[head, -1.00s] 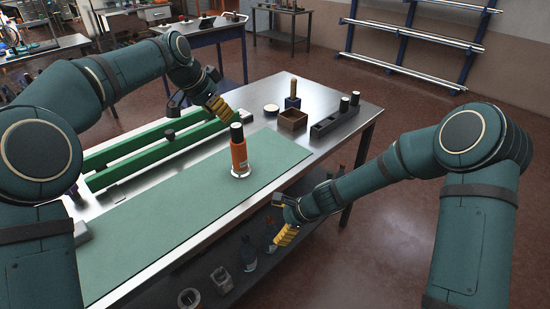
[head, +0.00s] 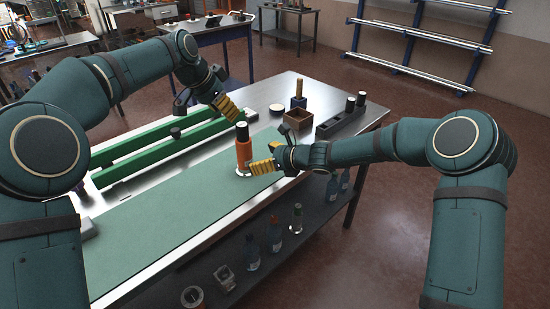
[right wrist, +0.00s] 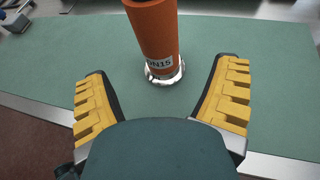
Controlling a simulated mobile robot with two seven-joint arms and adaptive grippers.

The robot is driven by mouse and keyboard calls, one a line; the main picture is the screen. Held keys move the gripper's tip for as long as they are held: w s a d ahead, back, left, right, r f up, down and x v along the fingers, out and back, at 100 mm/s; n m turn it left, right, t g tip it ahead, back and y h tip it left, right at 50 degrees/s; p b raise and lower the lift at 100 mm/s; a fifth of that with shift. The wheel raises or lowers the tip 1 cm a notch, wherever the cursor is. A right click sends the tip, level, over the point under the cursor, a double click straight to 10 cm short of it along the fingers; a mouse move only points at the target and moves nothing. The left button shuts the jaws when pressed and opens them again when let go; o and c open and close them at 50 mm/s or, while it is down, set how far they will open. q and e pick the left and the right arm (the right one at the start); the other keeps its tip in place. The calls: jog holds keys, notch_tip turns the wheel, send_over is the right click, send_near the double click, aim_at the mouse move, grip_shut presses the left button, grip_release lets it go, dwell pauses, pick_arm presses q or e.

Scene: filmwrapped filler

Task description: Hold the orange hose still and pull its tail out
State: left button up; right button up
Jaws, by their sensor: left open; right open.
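The orange hose (head: 243,155) stands upright on the green mat (head: 170,205), with a black upper part and a shiny ring at its foot. In the right wrist view the hose (right wrist: 155,30) carries a label reading "DN15", and its top is cut off. My right gripper (head: 258,168) is open beside the hose, low near its foot. In the right wrist view its two yellow fingers (right wrist: 162,97) are spread, with the hose ahead of the gap between them. My left gripper (head: 231,113) is open, above and behind the hose. I cannot make out a separate tail.
Green rails (head: 160,150) lie along the back left of the bench. A wooden box (head: 298,119), a blue block with a peg (head: 298,98) and a dark holder (head: 338,122) stand at the far right end. Several bottles stand on the shelf below. The mat's front left is clear.

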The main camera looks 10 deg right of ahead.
aim_at(251, 158)
jog(key=x, duration=0.7)
jog(key=shift+w+a+f, duration=0.15)
